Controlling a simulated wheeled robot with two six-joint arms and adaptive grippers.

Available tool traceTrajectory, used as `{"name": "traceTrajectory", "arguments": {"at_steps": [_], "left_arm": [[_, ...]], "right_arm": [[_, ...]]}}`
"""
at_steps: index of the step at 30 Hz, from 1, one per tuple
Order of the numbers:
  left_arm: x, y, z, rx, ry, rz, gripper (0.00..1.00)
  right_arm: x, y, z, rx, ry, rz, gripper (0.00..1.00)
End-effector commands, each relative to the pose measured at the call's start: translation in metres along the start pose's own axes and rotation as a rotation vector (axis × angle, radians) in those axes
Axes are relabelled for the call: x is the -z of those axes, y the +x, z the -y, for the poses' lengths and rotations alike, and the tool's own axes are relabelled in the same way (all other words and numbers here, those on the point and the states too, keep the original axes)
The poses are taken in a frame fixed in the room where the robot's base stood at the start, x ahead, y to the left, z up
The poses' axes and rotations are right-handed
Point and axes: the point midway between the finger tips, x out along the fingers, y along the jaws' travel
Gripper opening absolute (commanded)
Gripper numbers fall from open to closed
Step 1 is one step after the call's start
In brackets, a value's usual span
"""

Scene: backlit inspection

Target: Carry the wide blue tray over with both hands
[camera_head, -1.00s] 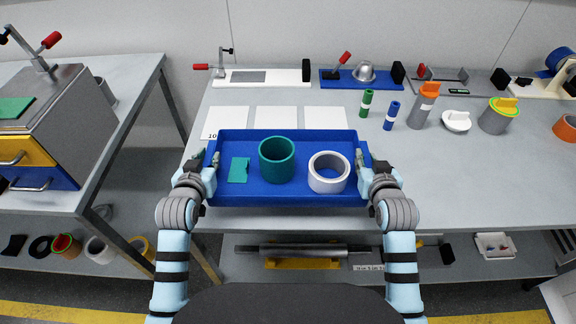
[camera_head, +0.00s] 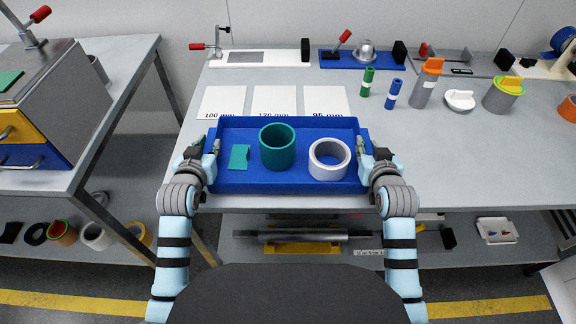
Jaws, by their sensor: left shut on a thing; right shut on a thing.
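The wide blue tray (camera_head: 300,188) is held level at the front edge of the grey table. It carries a green flat piece (camera_head: 239,157) at left, a teal ring (camera_head: 277,147) in the middle and a white ring (camera_head: 329,160) at right. My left gripper (camera_head: 212,160) is shut on the tray's left end. My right gripper (camera_head: 364,158) is shut on its right end. Whether the tray's underside touches the table is hidden.
Three white labelled cards, including the 120 mm card (camera_head: 274,101), lie behind the tray. A green cylinder (camera_head: 367,81), a blue cylinder (camera_head: 392,93) and a grey cylinder with orange top (camera_head: 427,82) stand to the right. The table (camera_head: 455,160) right of the tray is clear.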

Motion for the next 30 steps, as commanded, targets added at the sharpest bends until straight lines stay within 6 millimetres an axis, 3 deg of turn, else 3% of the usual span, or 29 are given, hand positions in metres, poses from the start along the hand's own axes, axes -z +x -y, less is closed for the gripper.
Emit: {"name": "traceTrajectory", "arguments": {"at_steps": [2,3,6,17,20,30], "left_arm": [[-0.011,0.005,0.0,0.0,0.001,-0.003,0.0],[-0.011,0.004,0.0,0.0,0.001,0.0,0.23],[-0.008,0.003,0.0,0.0,0.001,0.0,0.39],[-0.008,-0.002,0.0,0.0,0.0,-0.001,0.4],[-0.008,-0.018,0.0,0.0,0.0,-0.001,0.4],[-0.008,-0.105,0.0,0.0,-0.001,0.0,0.4]], "right_arm": [[-0.011,0.005,0.0,-0.001,-0.002,-0.003,0.0],[-0.011,0.005,0.0,0.0,-0.002,0.0,0.23],[-0.008,0.003,0.0,0.0,-0.001,0.0,0.39],[-0.007,0.003,0.0,0.0,0.0,0.0,0.4],[-0.008,0.003,0.0,0.0,0.0,0.0,0.4],[-0.008,0.003,0.0,0.0,0.0,0.0,0.4]]}}
